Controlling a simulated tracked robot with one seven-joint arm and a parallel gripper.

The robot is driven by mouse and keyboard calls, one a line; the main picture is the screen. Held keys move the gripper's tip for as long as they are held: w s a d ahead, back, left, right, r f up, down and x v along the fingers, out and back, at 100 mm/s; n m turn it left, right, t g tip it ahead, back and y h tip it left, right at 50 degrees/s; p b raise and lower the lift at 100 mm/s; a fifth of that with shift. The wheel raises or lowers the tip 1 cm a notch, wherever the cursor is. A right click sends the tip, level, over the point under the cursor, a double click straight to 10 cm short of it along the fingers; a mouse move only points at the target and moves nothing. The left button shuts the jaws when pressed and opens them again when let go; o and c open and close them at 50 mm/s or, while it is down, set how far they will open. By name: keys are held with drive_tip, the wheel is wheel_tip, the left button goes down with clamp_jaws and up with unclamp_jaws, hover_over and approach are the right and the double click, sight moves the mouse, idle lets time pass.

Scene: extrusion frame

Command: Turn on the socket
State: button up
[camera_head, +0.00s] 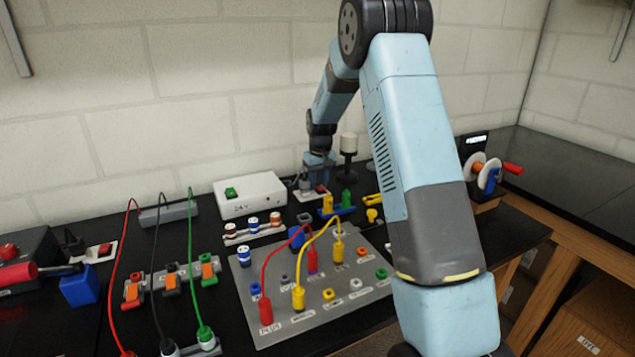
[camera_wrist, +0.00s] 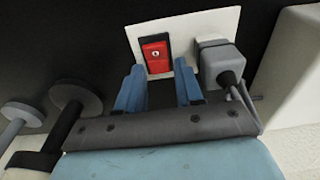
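The socket is a white plate (camera_wrist: 205,27) with a red rocker switch (camera_wrist: 156,53) and a grey plug (camera_wrist: 218,63) seated in it, its cord running off. In the head view the socket plate (camera_head: 309,195) lies on the black bench near the wall, partly hidden by my gripper. My gripper (camera_wrist: 159,82) has two blue fingers, set apart with nothing between them. Their tips are close to the near end of the red switch, one on each side. I cannot tell whether they touch the plate. My gripper (camera_head: 318,165) also shows small in the head view.
A white power box (camera_head: 250,194) with a green switch stands left of the socket. A dark stand with a white top (camera_head: 348,150) is just right of my gripper. A grey plug board (camera_head: 290,325) with red and yellow cables lies in front.

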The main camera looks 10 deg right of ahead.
sight(320, 188)
wheel_tip(320, 188, up, 14)
drive_tip(key=s, duration=0.1)
drive_tip(key=shift+d+f, duration=0.15)
drive_tip(key=shift+f, duration=0.05)
drive_tip(key=shift+s, duration=0.1)
idle(0.4)
